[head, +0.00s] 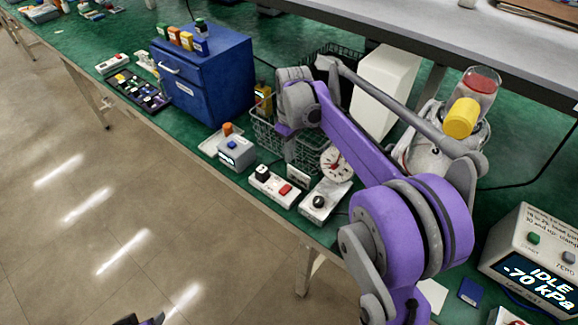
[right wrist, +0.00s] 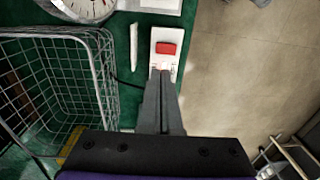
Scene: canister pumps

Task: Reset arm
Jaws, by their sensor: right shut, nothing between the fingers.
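My right arm reaches over the green bench from the right in the head view, bent at a purple and grey joint. My right gripper (right wrist: 163,76) is shut and empty in the right wrist view. Its fingertips overlap the near end of a white switch box with a red rocker (right wrist: 166,48); I cannot tell whether they touch it. The same red rocker (head: 286,189) shows in the head view beside a black knob (head: 262,171). A small dark and purple piece of what looks like my left gripper (head: 140,321) shows at the bottom edge; its fingers cannot be made out.
A wire basket (right wrist: 62,75) stands close left of the fingers. A display box (head: 535,255) reads IDLE -70 kPa. Floor left of the bench is clear.

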